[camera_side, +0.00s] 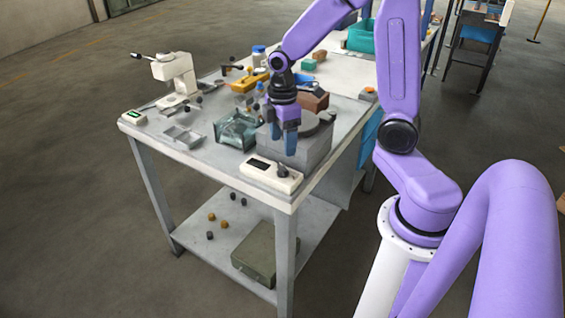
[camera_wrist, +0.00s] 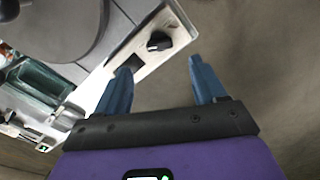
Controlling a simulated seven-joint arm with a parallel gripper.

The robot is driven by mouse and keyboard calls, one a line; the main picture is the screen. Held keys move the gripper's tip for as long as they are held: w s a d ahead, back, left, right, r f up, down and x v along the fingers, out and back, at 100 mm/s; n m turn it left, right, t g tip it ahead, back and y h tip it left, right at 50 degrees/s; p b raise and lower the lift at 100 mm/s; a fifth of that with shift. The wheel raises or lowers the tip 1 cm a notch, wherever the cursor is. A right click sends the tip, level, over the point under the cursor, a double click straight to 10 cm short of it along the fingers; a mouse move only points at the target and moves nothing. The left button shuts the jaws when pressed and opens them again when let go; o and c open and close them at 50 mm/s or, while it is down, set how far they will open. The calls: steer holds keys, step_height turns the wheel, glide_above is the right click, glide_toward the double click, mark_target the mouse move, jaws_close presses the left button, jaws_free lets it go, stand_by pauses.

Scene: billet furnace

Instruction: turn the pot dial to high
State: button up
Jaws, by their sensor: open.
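The pot dial is a dark knob (camera_side: 283,171) on the right end of a white control box (camera_side: 268,179) at the table's front corner. In the wrist view the knob (camera_wrist: 158,41) sits on the pale box (camera_wrist: 182,36), beyond the fingertips and between their lines. A pale pointer mark shows on it, but I cannot read any setting. My gripper (camera_side: 283,145) points down above and behind the box, in front of the grey block. In the wrist view my gripper (camera_wrist: 160,65) is open and empty, apart from the knob. The left fingertip overlaps the box's dark display.
A grey block (camera_side: 306,150) with a round dark top stands right behind the box. A teal glass-like container (camera_side: 236,130) is to its left. A white press-like device (camera_side: 177,76) and small parts lie farther left. Open floor lies beyond the table's front edge.

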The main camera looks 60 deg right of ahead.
mark_target(282, 167)
steer(key=shift+f, duration=3.95)
steer(key=shift+c, duration=0.3)
steer(key=c, duration=1)
